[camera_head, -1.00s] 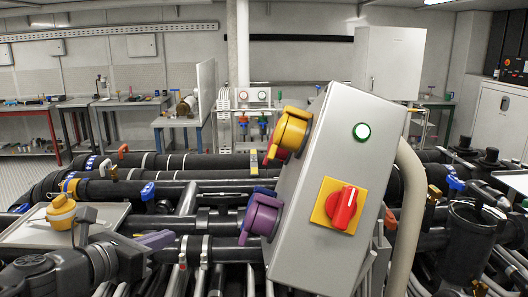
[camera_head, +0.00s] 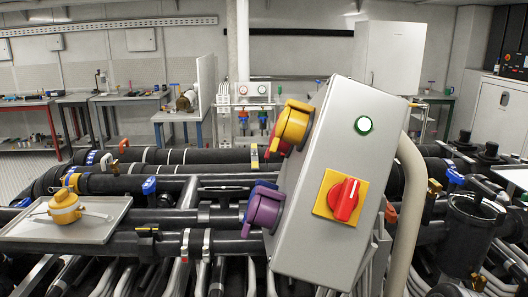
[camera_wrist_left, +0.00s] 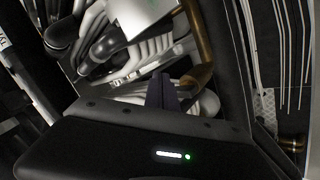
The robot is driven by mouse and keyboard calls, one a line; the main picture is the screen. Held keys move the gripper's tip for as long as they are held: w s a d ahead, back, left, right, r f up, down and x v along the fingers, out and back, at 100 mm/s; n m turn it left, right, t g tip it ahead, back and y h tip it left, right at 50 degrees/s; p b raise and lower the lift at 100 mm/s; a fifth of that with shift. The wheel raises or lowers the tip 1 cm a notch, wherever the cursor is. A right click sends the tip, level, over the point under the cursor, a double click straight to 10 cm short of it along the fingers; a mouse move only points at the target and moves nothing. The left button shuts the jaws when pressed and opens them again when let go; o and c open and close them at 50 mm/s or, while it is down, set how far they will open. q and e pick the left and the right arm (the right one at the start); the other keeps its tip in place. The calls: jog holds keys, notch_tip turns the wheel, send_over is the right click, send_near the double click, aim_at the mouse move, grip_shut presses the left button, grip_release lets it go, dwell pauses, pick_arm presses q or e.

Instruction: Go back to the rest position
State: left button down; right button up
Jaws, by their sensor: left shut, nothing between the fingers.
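My left gripper (camera_wrist_left: 163,92) shows in the left wrist view with its dark fingers together and nothing between them. Behind the fingers are pale curved hoses (camera_wrist_left: 130,65) and a brown pipe (camera_wrist_left: 198,50); I cannot tell how far off they are. No part of my left arm shows in the head view now. My right gripper is in neither view. A tilted grey control box (camera_head: 335,150) stands right of the middle in the head view.
Yellow (camera_head: 293,125) and purple (camera_head: 264,210) sockets stick out from the box's left side. A tray (camera_head: 95,232) with a yellow capped part (camera_head: 65,206) rests at the left on black pipes (camera_head: 195,244). Workbenches (camera_head: 130,98) stand behind.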

pick_arm(q)
jog(key=s+d+f+m+g+h, duration=0.1)
jog(key=s+d+f+m+g, duration=0.1)
jog(key=s+d+f, duration=0.3)
jog(key=s+d+f+m+g, duration=0.3)
jog(key=s+d+f+m, duration=0.1)
jog(key=s+f, duration=0.6)
jog(key=s+d+f+m+g+h, duration=0.1)
jog(key=s+d+f+m+g, duration=0.1)
jog(key=s+d+f, duration=0.4)
notch_tip(320, 180, down, 2)
jog(key=s, duration=0.2)
jog(key=shift+s+f+m+h, duration=0.2)
jog(key=shift+s+m+h, duration=0.1)
jog(key=shift+s+m, duration=0.1)
